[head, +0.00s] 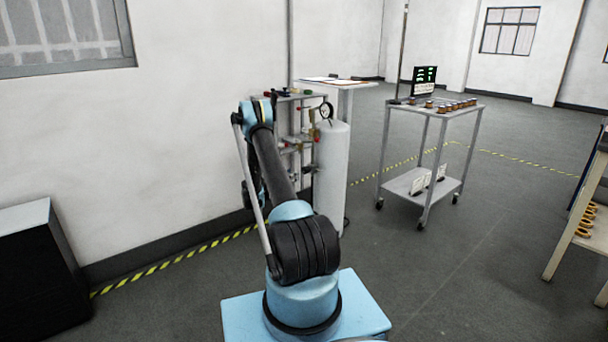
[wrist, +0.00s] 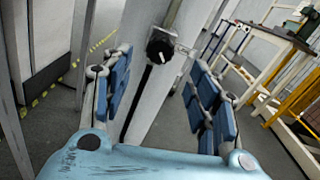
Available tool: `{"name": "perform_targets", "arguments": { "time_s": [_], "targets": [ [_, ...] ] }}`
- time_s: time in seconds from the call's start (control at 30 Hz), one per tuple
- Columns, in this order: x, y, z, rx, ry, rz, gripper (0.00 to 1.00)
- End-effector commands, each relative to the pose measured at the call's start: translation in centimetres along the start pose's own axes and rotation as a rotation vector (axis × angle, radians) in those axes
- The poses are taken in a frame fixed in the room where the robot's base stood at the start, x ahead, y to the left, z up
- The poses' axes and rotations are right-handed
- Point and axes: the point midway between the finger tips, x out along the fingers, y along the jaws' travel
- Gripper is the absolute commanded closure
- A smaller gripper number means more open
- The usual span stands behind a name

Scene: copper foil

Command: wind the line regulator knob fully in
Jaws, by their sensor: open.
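A round black knob (wrist: 160,50) with a white mark on its face sits on a pale upright post (wrist: 163,90) in the wrist view. It appears between and a little beyond the fingertips of my gripper (wrist: 160,64). I cannot read a label that tells whether it is the line regulator knob. My gripper's blue-padded fingers are spread wide on either side, with visible gaps to the knob and nothing held. In the head view my arm reaches to a grey rack with fittings (head: 302,98), and it hides the gripper and this knob.
A white gas cylinder (head: 332,170) with a round gauge (head: 326,111) stands right of my arm. A wheeled trolley (head: 440,112) with small copper-coloured items stands further right. A black cabinet (head: 35,270) is at the left by the wall. Open floor lies at the lower right.

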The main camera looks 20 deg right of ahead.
Motion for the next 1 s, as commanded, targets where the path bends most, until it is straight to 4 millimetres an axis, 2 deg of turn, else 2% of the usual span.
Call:
{"name": "perform_targets", "arguments": {
  "time_s": [0.3,0.5,0.7,1.0],
  "targets": [
    [5.7,-0.1,0.0,0.000,0.001,-0.002,0.46],
    [8.4,0.0,0.0,0.000,0.000,-0.001,0.46],
    [9.8,0.0,0.0,0.001,0.000,0.000,0.46],
    [9.9,0.0,0.0,0.001,0.000,0.000,0.46]
  ]
}}
